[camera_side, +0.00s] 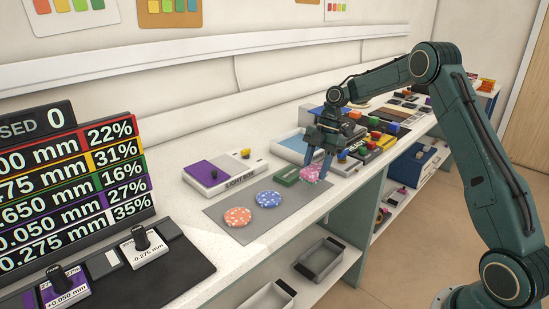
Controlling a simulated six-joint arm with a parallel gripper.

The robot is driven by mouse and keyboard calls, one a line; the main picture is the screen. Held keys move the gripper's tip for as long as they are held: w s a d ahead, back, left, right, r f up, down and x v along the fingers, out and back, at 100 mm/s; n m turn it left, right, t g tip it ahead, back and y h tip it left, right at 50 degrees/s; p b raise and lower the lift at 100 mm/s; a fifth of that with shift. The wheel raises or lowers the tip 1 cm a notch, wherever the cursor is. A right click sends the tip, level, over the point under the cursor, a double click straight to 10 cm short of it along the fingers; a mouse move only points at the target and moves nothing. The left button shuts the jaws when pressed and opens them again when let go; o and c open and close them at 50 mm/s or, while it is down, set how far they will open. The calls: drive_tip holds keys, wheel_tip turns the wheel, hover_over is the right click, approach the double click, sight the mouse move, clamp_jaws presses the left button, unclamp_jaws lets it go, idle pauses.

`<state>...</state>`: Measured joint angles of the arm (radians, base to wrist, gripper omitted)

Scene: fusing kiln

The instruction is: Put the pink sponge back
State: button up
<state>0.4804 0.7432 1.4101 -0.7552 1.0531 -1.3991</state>
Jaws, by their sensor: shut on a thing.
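The pink sponge (309,174) is a small pink piece at the far right end of a grey mat (227,226) on the white counter. My gripper (318,170) points down and is shut on the pink sponge. Its fingers hide part of the sponge. I cannot tell whether the sponge touches the mat or is held just above it. On the same mat lie a blue dotted sponge (268,199) and an orange dotted sponge (237,217), both flat. A green block (287,177) lies close to the left of the pink sponge.
A light box (226,172) with a purple sheet stands behind the mat. A blue-topped tray (292,146) and several coloured blocks are near my gripper. A display board (75,190) and dark panel fill the left. Grey bins (320,260) sit on shelves below.

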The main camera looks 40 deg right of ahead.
sight(319, 166)
drive_tip(key=shift+f, duration=0.3)
drive_tip(key=shift+f, duration=1.9)
drive_tip(key=shift+f, duration=0.1)
drive_tip(key=o, duration=0.9)
drive_tip(key=v, duration=0.9)
drive_tip(key=shift+d+r, duration=0.1)
drive_tip(key=shift+r, duration=0.15)
drive_tip(key=shift+v, duration=1.25)
